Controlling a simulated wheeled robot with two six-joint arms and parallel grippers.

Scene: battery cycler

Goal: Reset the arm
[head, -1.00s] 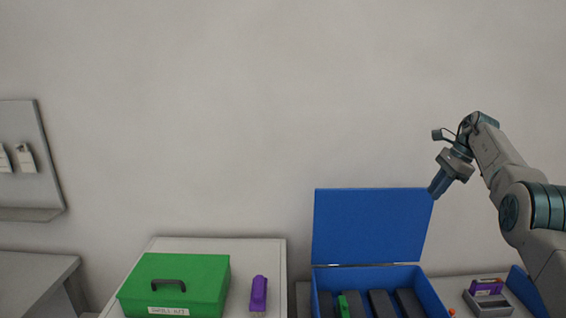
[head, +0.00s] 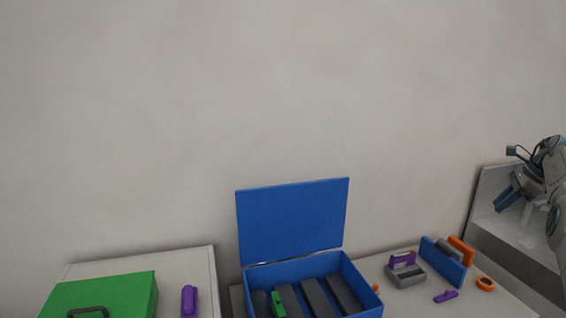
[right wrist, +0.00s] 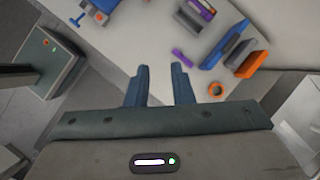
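My right gripper (head: 509,194) is at the right edge of the head view, raised in front of a grey panel. In the right wrist view its two blue fingers (right wrist: 159,88) stand apart with nothing between them, above a pale table top. The gripper is open and empty. Part of the right arm is cut off by the picture edge. My left gripper is not in view.
An open blue box (head: 361,281) holds dark blocks and a green item. A green case (head: 120,292) and a purple item (head: 189,300) lie left. A grey holder (head: 406,276), a blue plate (head: 441,263) and an orange ring (head: 486,283) lie right. The space above is free.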

